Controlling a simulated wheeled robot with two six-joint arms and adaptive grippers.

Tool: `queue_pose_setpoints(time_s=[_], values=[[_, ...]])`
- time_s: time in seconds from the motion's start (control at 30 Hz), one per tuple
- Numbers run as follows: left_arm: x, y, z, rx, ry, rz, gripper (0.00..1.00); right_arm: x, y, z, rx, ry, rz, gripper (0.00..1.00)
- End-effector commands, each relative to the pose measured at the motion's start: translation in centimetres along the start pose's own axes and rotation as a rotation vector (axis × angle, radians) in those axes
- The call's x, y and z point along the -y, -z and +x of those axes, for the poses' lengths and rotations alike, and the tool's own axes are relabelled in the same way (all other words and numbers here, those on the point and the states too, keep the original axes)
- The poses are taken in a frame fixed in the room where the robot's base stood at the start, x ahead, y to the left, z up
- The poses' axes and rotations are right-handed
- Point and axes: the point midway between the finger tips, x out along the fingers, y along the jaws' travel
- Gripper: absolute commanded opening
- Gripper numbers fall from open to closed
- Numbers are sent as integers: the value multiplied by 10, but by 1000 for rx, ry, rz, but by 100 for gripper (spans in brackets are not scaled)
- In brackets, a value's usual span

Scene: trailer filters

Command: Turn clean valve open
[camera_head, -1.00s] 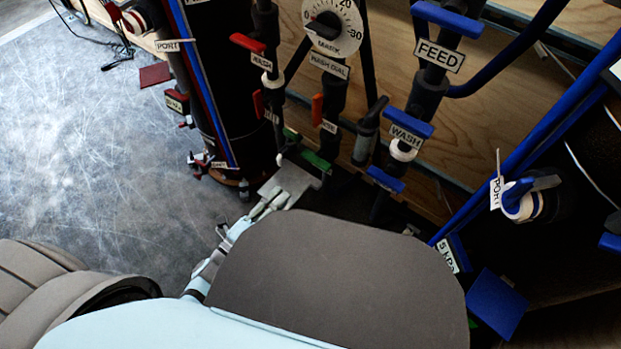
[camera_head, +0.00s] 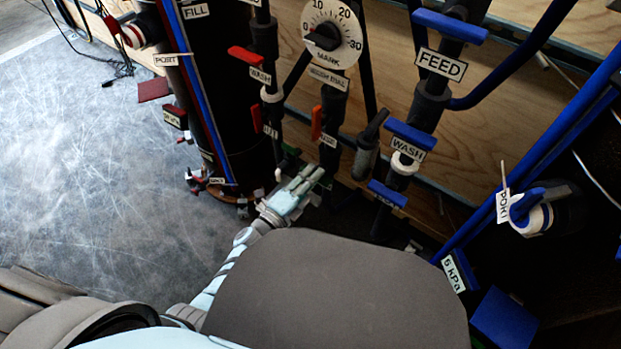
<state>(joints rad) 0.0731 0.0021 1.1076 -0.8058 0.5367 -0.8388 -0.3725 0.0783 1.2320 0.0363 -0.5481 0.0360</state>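No label reading "clean" can be made out. My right gripper is out of view.
Above are a red wash handle (camera_head: 245,56), an orange-red handle (camera_head: 316,122), a round dial (camera_head: 331,34) and blue feed (camera_head: 450,25) and wash handles (camera_head: 410,133). A black tank (camera_head: 215,85) stands left. Bare scratched floor (camera_head: 90,180) lies at the left.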

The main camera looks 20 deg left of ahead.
Motion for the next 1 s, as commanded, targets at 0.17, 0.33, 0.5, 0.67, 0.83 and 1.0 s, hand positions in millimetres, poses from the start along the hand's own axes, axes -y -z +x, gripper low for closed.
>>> queue_pose_setpoints(time_s=[0.17, 0.33, 0.5, 0.67, 0.83, 1.0], values=[[0, 0, 0, 0, 0, 0, 0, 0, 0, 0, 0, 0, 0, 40], [0, -2, -1, 2, 0, -2, 0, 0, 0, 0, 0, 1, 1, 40], [0, -1, -1, 2, 0, -23, 0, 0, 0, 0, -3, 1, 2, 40], [1, 0, -1, 0, -1, -81, 0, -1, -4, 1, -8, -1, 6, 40], [1, 0, 0, 0, -2, -193, 0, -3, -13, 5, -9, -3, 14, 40], [1, 0, 0, -1, -1, -339, 0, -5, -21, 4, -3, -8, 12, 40]])
